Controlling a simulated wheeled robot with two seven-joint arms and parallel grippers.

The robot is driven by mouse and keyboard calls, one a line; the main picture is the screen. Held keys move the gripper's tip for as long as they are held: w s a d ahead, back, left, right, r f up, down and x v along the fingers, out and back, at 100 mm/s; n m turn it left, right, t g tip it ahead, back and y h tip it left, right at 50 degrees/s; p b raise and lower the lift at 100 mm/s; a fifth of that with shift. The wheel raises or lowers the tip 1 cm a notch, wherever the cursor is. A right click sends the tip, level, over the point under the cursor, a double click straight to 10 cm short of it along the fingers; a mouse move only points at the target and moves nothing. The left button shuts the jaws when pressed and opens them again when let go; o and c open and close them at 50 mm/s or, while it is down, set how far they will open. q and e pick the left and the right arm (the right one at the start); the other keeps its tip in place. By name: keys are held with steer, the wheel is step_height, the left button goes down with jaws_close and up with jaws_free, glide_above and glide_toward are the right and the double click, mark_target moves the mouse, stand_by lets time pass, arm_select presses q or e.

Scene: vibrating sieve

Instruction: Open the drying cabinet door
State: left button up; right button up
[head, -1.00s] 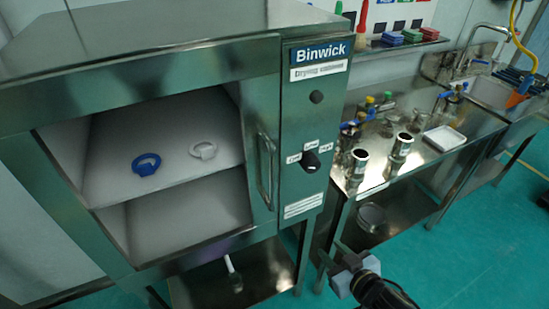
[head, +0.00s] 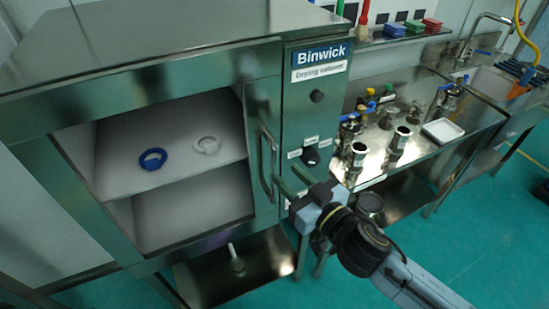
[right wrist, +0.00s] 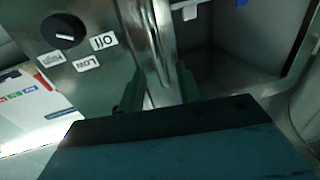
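The steel drying cabinet (head: 170,45) carries a Binwick sign. Its door (head: 258,120) looks shut, and the inside shows through the door's large window area. A vertical bar handle (head: 267,170) is on the door's right side. My right gripper (head: 287,181) is at the handle's lower part, its fingers pointing at the door front. In the right wrist view the handle (right wrist: 152,40) runs down between the two fingertips (right wrist: 158,90), which stand apart on either side of it. Whether they touch it is unclear. My left gripper is not in view.
A control panel with a dark knob (head: 311,157) is right of the handle, close to my right gripper. A blue ring (head: 153,159) and a white ring (head: 207,145) lie on the inner shelf. A steel bench (head: 420,150) with metal cylinders stands to the right.

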mark_target(277, 165)
steer(key=x, duration=0.6)
steer(key=shift+p, duration=0.3)
steer(key=shift+c, duration=0.2)
jaws_close()
